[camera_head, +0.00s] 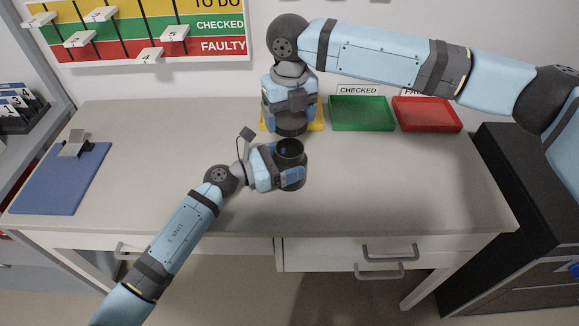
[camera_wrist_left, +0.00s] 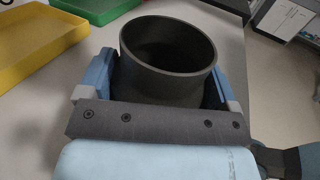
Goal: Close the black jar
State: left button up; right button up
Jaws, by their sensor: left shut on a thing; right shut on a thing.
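The black jar (camera_head: 292,160) is an upright dark cylinder near the middle of the table, with its mouth open. The left wrist view shows its empty-looking inside and round rim (camera_wrist_left: 165,82). My left gripper (camera_head: 283,174) is shut around the jar's sides, one finger on each side. My right gripper (camera_head: 291,112) points down just behind and above the jar. It is shut on a dark round thing (camera_head: 291,129), which looks like the lid; its fingers hide much of it. The lid and the jar's mouth are apart.
A yellow tray (camera_head: 318,126) sits behind my right gripper. A green tray (camera_head: 361,114) and a red tray (camera_head: 427,114) stand to its right. A blue clipboard (camera_head: 58,182) lies at the left. The table's front and right are clear.

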aim_at(289, 144)
jog(key=shift+f, duration=2.5)
jog(key=shift+f, duration=0.1)
jog(key=shift+f, duration=0.75)
jog(key=shift+f, duration=0.6)
